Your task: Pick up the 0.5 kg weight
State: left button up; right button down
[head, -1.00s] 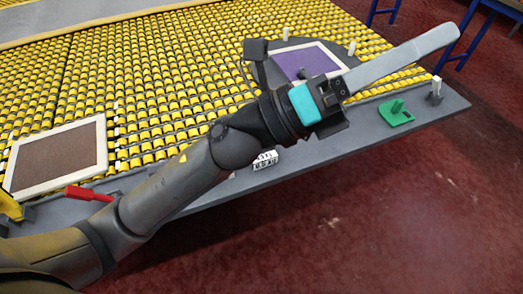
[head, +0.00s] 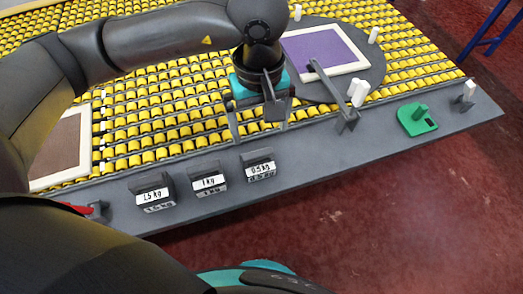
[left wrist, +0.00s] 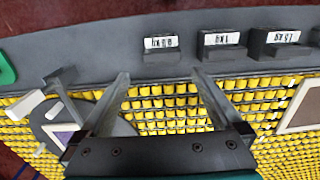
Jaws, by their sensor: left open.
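The 0.5 kg weight (head: 260,172) is a small dark block with a white label, on the grey ledge along the table's front. It is the rightmost of the row of weights in the head view. In the left wrist view the 0.5 kg weight (left wrist: 161,46) shows upside down, straight ahead of the fingertips. My left gripper (head: 259,130) is open and empty, pointing down over the yellow rollers just behind this weight, apart from it. Its two fingers (left wrist: 160,76) are spread wide in the left wrist view. My right gripper is not in view.
The 1 kg weight (head: 209,183) and 1.5 kg weight (head: 154,196) stand to its left. A grey bracket with white tips (head: 347,118) and a green part (head: 418,119) sit on the right ledge.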

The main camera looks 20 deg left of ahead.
aim_at(258, 160)
pick_arm(q)
notch_tip(258, 160, down, 9)
jog(key=shift+s+f+b, duration=0.1)
jog(key=shift+b, duration=0.4)
jog(key=shift+a+f, duration=0.1)
jog(key=shift+f, duration=0.3)
jog(key=f, duration=0.5)
jog(key=shift+w+a+b, duration=0.2)
jog(key=shift+w+b, duration=0.1)
jog(key=shift+b, duration=0.05)
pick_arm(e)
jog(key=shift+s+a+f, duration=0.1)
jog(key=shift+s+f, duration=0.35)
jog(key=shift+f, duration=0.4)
pick_arm(q)
jog(key=shift+c, duration=0.2)
jog(key=shift+r, duration=0.1)
jog(key=c, duration=1.5)
grip_shut()
jog(key=shift+r, duration=0.1)
